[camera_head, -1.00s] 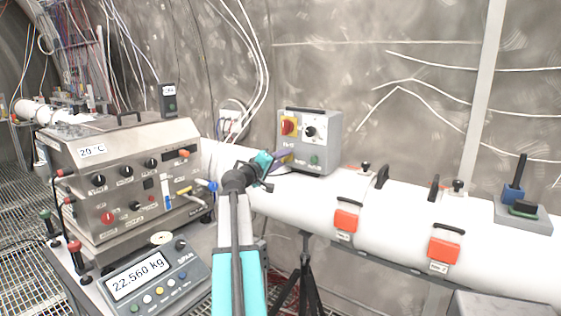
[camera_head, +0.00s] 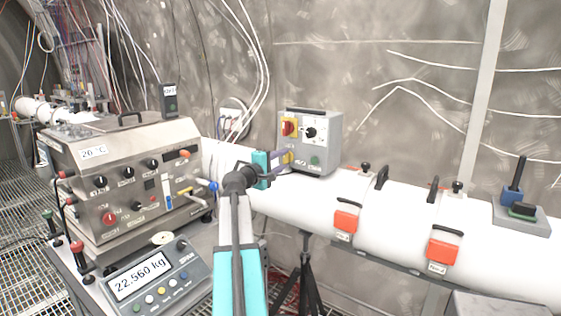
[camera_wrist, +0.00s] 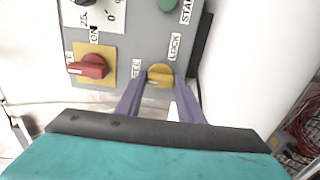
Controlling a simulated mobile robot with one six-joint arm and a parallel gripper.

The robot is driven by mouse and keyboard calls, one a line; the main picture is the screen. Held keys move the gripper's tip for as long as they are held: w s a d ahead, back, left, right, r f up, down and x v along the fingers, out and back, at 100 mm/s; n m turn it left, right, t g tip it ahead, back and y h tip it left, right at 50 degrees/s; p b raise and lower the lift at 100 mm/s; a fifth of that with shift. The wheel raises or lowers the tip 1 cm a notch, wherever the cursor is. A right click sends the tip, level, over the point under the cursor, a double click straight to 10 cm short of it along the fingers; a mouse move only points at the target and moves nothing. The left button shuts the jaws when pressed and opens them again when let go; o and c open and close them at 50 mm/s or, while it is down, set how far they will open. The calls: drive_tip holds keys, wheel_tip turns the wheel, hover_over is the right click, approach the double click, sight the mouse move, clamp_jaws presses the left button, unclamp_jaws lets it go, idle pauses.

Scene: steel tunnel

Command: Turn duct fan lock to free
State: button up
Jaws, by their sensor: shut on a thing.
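The duct fan control box (camera_head: 333,125) is grey and stands on the white duct. Its lock knob is yellow and shows in the wrist view (camera_wrist: 160,74) low on the panel, with a LOCK label (camera_wrist: 175,47) on its right and a partly hidden label on its left. My gripper (camera_head: 285,156) reaches the lower left of the box. In the wrist view its purple fingers (camera_wrist: 160,84) are shut on the yellow knob, one on each side. The fingers cover part of the knob's surroundings, and I cannot tell where its pointer stands.
A red knob on a yellow plate (camera_wrist: 90,67), a scaled dial and a green button (camera_wrist: 168,4) are close to the fingers. Red-latched clamps (camera_head: 345,221) and black handles sit on the duct at right. A steel instrument case (camera_head: 125,185) and a scale (camera_head: 157,277) stand at left.

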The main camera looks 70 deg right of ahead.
drive_tip(key=shift+w+r, duration=0.1)
drive_tip(key=shift+r, duration=0.1)
drive_tip(key=o, duration=1.1)
drive_tip(key=shift+d+f, duration=0.1)
drive_tip(key=shift+c, duration=0.2)
drive_tip(key=shift+f, duration=0.1)
drive_tip(key=b+v, duration=0.2)
drive_tip(key=v, duration=1.2)
